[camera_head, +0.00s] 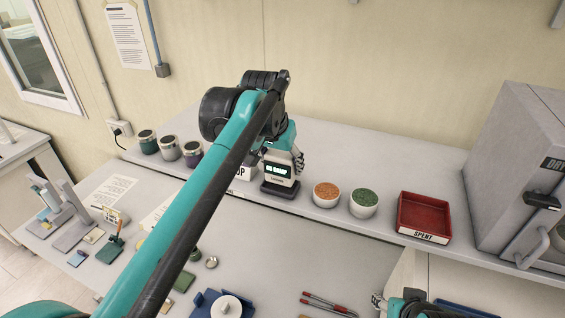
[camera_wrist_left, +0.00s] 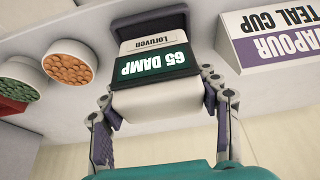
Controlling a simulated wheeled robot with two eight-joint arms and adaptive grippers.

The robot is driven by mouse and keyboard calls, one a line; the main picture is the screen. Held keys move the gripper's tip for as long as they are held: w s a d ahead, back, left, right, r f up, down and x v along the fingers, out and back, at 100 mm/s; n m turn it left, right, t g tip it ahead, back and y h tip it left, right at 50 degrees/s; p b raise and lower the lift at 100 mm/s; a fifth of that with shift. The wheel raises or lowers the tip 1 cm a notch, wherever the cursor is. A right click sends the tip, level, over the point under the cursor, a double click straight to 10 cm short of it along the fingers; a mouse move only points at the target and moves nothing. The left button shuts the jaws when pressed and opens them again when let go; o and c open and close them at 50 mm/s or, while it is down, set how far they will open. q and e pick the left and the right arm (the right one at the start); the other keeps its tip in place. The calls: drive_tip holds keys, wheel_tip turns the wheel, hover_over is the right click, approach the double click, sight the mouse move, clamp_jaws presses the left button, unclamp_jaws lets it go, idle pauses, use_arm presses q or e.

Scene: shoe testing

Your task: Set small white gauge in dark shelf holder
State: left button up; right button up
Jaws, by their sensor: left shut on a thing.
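The small white gauge (camera_head: 279,171), with a lit green display, stands upright at the dark holder (camera_head: 280,189) on the shelf. In the left wrist view the gauge (camera_wrist_left: 150,103) appears upside down, its display reading "65 DAMP". There the dark holder (camera_wrist_left: 148,22) frames its lower end and sides; I cannot tell whether it is fully seated. My left gripper (camera_head: 284,160) is shut on the gauge from above; its fingers (camera_wrist_left: 163,108) flank the white body in the wrist view. My right gripper (camera_head: 378,301) is only partly in view at the bottom, with its jaw state unclear.
An orange-filled bowl (camera_head: 326,194), a green-filled bowl (camera_head: 364,203) and a red SPENT tray (camera_head: 424,217) stand right of the holder. Lidded jars (camera_head: 170,148) and a label sign (camera_wrist_left: 277,38) flank its other side. A grey oven (camera_head: 520,150) closes off the right end.

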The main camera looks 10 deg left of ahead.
use_arm(q)
drive_tip(key=shift+f+b, duration=0.75)
drive_tip(key=shift+f, duration=0.45)
drive_tip(key=o, duration=1.4)
drive_tip(key=v, duration=1.2)
drive_tip(key=shift+w+r, duration=0.1)
